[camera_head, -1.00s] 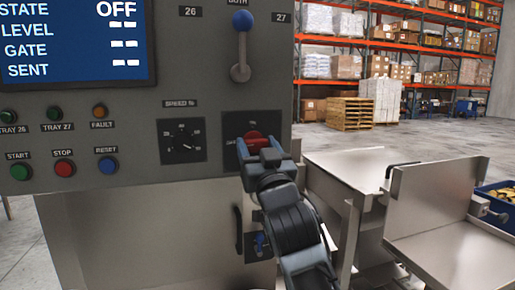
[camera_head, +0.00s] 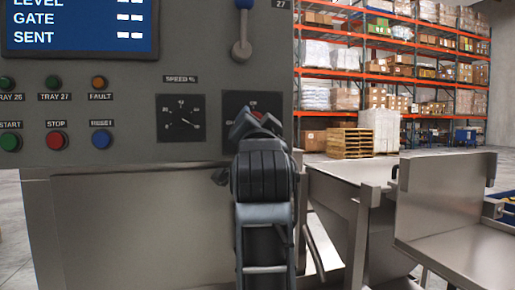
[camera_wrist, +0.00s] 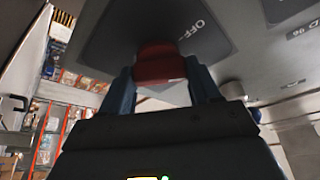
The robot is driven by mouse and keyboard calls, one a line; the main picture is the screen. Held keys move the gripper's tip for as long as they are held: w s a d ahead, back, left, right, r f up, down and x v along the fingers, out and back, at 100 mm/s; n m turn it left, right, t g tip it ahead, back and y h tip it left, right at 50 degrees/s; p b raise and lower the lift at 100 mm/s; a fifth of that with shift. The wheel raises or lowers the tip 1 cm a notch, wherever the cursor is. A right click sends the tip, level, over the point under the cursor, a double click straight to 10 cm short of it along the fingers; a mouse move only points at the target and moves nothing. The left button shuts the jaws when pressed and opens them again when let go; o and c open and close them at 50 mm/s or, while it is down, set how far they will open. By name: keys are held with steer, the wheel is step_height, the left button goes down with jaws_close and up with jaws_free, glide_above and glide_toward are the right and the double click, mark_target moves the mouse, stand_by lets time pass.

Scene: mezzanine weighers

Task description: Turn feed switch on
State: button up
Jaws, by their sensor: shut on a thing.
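The feed switch is a red rotary knob (camera_wrist: 158,66) on a dark square plate (camera_wrist: 118,40) with an OFF label, seen close in the wrist view. In the head view the plate (camera_head: 236,105) is at the right of the grey panel, and only a bit of the red knob (camera_head: 257,115) shows above my gripper. My gripper (camera_wrist: 160,84) has one finger on each side of the knob and is shut on it. In the head view my gripper (camera_head: 256,124) hides most of the knob, so its exact setting cannot be read there.
The speed dial (camera_head: 181,118) sits just left of the switch plate. A blue-knobbed lever (camera_head: 242,38) is above it. Red, green and blue buttons (camera_head: 57,142) are further left. A steel table (camera_head: 345,172) and a tray (camera_head: 445,200) stand to the right.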

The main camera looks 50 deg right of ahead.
steer(key=m+g+b, duration=0.1)
steer(key=m+b, duration=0.1)
steer(key=m, duration=0.2)
steer(key=m+g+b, duration=0.2)
steer(key=m, duration=0.2)
steer(key=m+g+y+b, duration=0.1)
steer(key=m+b, duration=0.1)
steer(key=m, duration=0.1)
steer(key=shift+r+m+g, duration=0.15)
steer(key=shift+m+g, duration=0.15)
steer(key=shift+m, duration=0.4)
steer(key=o, duration=1.1)
steer(key=shift+c, duration=0.2)
steer(key=shift+a, duration=0.15)
steer(key=v, duration=0.7)
steer(key=shift+s+a, duration=0.2)
